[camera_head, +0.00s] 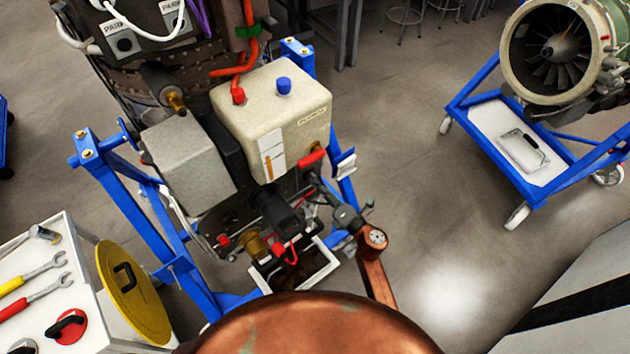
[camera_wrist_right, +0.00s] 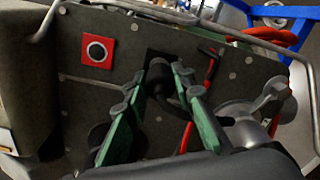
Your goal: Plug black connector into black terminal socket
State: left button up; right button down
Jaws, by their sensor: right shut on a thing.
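In the right wrist view, the two green fingers of my right gripper (camera_wrist_right: 160,76) are closed around a small black connector (camera_wrist_right: 158,84). A black cable curves from it between the fingers. The connector's front end is close to a dark patch on the grey panel (camera_wrist_right: 130,62). I cannot tell whether they touch. A red square plate (camera_wrist_right: 96,50) with a white-ringed black round centre sits on the panel to the left; I cannot tell if it is the terminal socket. In the head view, my right gripper (camera_head: 322,190) is beside the engine unit, with its fingertips unclear. My left gripper is not in view.
A cream tank (camera_head: 290,105) and a grey box (camera_head: 185,160) stand on the blue stand (camera_head: 165,220). A red hose or handle (camera_wrist_right: 211,72) lies right of the fingers. A tool cart (camera_head: 75,300) is at lower left.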

jog(key=shift+s+d, duration=0.25)
jog(key=shift+s+d, duration=0.15)
jog(key=shift+s, duration=0.05)
jog(key=shift+p+v, duration=0.4)
jog(key=shift+v, duration=0.9)
jog(key=v, duration=0.4)
jog(key=shift+p, duration=0.3)
jog(key=s+a+f+b, duration=0.1)
jog(key=s+a+f, duration=0.1)
jog(key=s, duration=1.2)
jog(key=shift+s+a, duration=0.25)
jog(key=shift+a, duration=0.45)
